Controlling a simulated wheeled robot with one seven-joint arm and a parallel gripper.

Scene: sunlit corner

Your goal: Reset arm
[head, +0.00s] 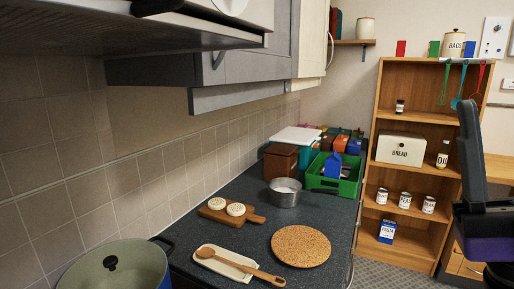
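Dark grey and black links of my arm (474,150) stand upright at the right edge, in front of the shelf unit. A dark, purplish part of mine shows lower at the same edge. The picture cuts the arm off there, and I see no gripper fingers. Nothing that shows of the arm touches the counter or the shelf in this view.
The dark counter (218,239) holds a pot (120,268), a cork mat (301,246), a spoon on a rest (240,264), a board (214,214), a saucepan (285,194) and a green crate (333,185). A wooden shelf unit (408,184) stands behind. Cabinets (243,62) overhang the counter.

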